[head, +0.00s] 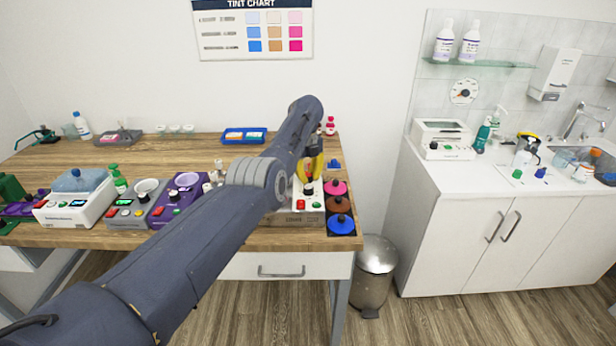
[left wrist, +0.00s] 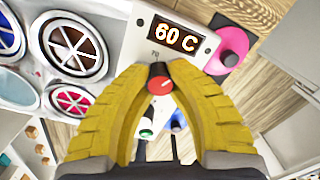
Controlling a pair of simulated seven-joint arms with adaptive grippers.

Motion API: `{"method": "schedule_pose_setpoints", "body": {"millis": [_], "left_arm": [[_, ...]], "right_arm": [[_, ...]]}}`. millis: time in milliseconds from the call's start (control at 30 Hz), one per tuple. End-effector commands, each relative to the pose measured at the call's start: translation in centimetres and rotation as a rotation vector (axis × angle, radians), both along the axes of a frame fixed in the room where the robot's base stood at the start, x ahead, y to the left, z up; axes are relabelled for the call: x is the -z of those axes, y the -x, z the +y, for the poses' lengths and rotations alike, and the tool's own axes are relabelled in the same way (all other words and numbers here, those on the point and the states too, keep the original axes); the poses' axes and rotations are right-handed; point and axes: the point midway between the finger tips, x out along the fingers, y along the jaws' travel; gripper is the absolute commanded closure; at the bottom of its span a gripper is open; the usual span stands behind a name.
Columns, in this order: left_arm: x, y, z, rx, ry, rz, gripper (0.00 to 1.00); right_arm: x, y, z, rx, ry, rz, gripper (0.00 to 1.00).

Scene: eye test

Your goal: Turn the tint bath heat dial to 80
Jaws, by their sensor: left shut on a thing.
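The tint bath (head: 312,216) is a white unit near the right end of the wooden table, partly hidden behind my left arm. In the left wrist view its panel (left wrist: 138,38) carries a lit display (left wrist: 176,38) reading "60 C". My left gripper (head: 314,172) reaches down over the unit. In the left wrist view its yellow fingers (left wrist: 159,74) are shut on the dial, one on each side. My right gripper is out of view.
Pink (head: 336,188), brown (head: 338,205) and blue (head: 341,224) round pieces stand right of the unit at the table edge. A purple device (head: 178,198) and a white-and-blue device (head: 75,208) stand left. A blue tray (head: 244,136) lies behind.

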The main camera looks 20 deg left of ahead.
Motion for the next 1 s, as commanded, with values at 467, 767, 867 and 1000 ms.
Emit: {"method": "schedule_pose_setpoints", "body": {"millis": [467, 767, 867, 1000], "left_arm": [[0.13, 0.08, -0.05, 0.027, 0.0, 0.003, 1.0], [0.09, 0.05, -0.02, 0.026, -0.001, 0.002, 0.6], [0.06, 0.03, -0.01, 0.026, 0.0, 0.001, 0.49], [0.04, 0.03, 0.0, 0.026, 0.0, 0.001, 0.49]], "right_arm": [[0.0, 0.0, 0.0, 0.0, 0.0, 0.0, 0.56], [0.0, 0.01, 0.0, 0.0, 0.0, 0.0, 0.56], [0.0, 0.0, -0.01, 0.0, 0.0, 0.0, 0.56], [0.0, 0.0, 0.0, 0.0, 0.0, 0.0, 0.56]]}}
